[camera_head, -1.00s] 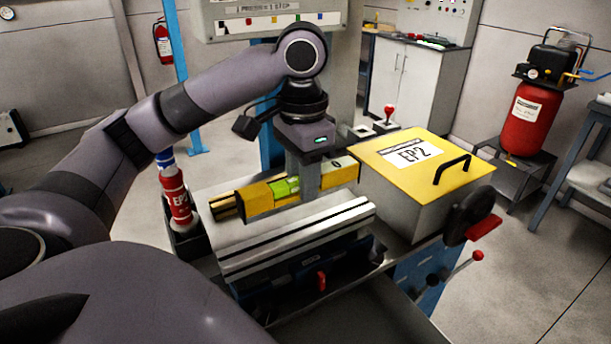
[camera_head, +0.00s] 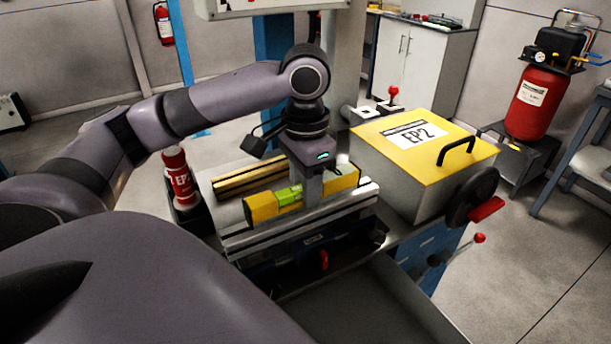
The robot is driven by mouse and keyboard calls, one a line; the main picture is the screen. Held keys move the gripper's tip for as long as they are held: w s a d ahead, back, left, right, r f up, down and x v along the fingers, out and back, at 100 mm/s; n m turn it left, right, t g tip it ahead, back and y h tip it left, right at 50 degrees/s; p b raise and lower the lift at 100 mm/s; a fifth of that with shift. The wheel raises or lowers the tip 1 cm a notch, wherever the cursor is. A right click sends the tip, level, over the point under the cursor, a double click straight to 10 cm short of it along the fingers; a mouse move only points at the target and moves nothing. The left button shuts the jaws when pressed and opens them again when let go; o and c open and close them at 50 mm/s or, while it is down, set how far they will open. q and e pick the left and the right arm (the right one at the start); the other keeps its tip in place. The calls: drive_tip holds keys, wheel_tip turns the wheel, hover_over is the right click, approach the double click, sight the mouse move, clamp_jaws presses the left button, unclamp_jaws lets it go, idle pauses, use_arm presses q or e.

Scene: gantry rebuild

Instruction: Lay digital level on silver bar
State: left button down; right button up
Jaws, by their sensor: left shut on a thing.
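The digital level (camera_head: 262,207) is a yellow bar with a bright green panel in its middle. My left gripper (camera_head: 307,188) is shut on the level near its middle, fingers pointing down. The level runs lengthwise along the silver bar (camera_head: 318,217) at the front of the bench fixture, over its top. I cannot tell whether the level touches the bar or hovers just above it. The fingers hide part of the level. My right gripper is not in view.
A brass-coloured grooved bar (camera_head: 245,181) lies behind the level. A red bottle (camera_head: 178,178) stands at the left in a dark holder. A box with a yellow EP2 lid (camera_head: 400,152) and black handle stands close on the right. A black handwheel (camera_head: 472,197) sticks out beside it.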

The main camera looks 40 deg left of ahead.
use_arm(q)
drive_tip(key=shift+f, duration=0.15)
idle(0.7)
drive_tip(key=c, duration=0.7)
unclamp_jaws()
drive_tip(key=shift+c, duration=0.2)
drive_tip(key=shift+r, duration=3.55)
